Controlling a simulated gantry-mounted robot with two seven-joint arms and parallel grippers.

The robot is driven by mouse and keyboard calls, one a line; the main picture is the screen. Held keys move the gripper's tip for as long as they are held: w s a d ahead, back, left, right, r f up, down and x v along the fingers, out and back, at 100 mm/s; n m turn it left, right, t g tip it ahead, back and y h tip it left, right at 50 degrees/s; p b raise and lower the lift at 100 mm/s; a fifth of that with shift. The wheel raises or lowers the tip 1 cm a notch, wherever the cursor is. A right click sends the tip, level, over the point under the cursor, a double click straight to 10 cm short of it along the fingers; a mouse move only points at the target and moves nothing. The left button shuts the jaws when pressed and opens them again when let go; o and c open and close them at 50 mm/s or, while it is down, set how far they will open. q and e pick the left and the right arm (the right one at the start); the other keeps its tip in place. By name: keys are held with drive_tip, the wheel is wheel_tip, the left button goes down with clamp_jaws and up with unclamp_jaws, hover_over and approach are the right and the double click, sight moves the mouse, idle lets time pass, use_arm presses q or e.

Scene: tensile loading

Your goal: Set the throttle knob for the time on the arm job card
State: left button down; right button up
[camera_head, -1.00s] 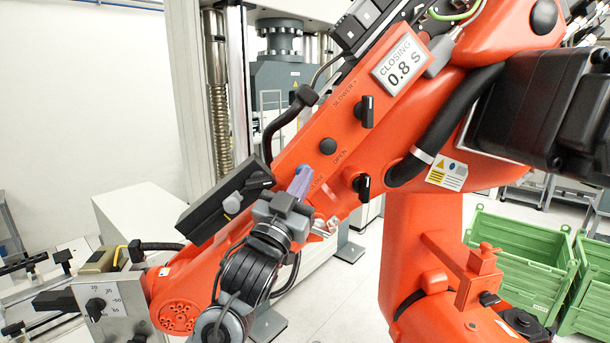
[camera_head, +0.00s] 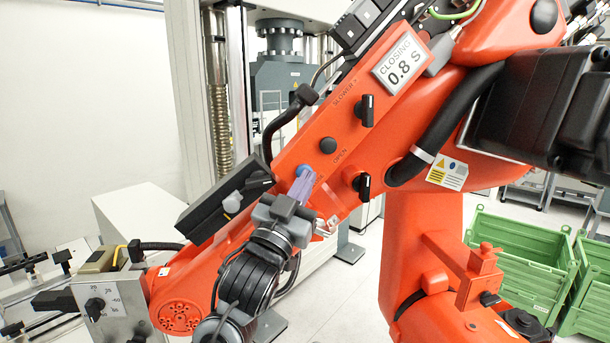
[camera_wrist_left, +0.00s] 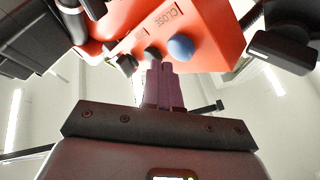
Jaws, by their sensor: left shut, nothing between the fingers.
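The arm job card (camera_head: 402,64) is a white label on the orange arm and reads "CLOSING 0.8 S". A black knob (camera_head: 367,111) sits below it, beside the "SLOWER" lettering. A second black knob (camera_head: 362,186) is lower, near the "OPEN" lettering. A blue button (camera_head: 303,171) and a dark button (camera_head: 328,145) lie to the left of the knobs. My left gripper (camera_head: 304,183) is shut and empty, its purple fingertips just below the blue button. In the left wrist view the fingertips (camera_wrist_left: 160,66) are close to the blue button (camera_wrist_left: 180,47); contact cannot be told. My right gripper is out of view.
A dark bracketed box (camera_head: 225,204) is mounted on the orange arm, left of my gripper. A black hose (camera_head: 445,125) bends right of the knobs. A grey panel with a dial (camera_head: 104,305) is at lower left. Green crates (camera_head: 525,262) stand at right.

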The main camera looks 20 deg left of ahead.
use_arm(q)
drive_tip(key=shift+s, duration=0.1)
drive_tip(key=shift+s+d+b, duration=0.35)
drive_tip(key=shift+s+d, duration=0.35)
drive_tip(key=shift+s, duration=0.3)
drive_tip(key=shift+s+d+b, duration=0.3)
drive_tip(key=shift+s+d, duration=0.35)
drive_tip(key=shift+s, duration=0.35)
wheel_tip(320, 180, down, 18)
drive_tip(key=w+n+g+p, duration=0.1)
drive_tip(key=w+g+p, duration=0.1)
drive_tip(key=g+p, duration=0.15)
drive_tip(key=s+f+n+g+y+p, duration=0.15)
drive_tip(key=s+f, duration=0.25)
drive_tip(key=f, duration=0.4)
drive_tip(key=s+f+g+h+p, duration=0.1)
drive_tip(key=s+f+g, duration=0.2)
drive_tip(key=f, duration=0.5)
drive_tip(key=s+a+f+g+p, duration=0.2)
drive_tip(key=s+f+g, duration=0.4)
drive_tip(key=s+f, duration=0.6)
drive_tip(key=s+a+f+g+y+p, duration=0.1)
drive_tip(key=s+g, duration=0.5)
drive_tip(key=s, duration=1)
drive_tip(key=shift+a+f+m, duration=0.25)
drive_tip(key=shift+a+m, duration=0.2)
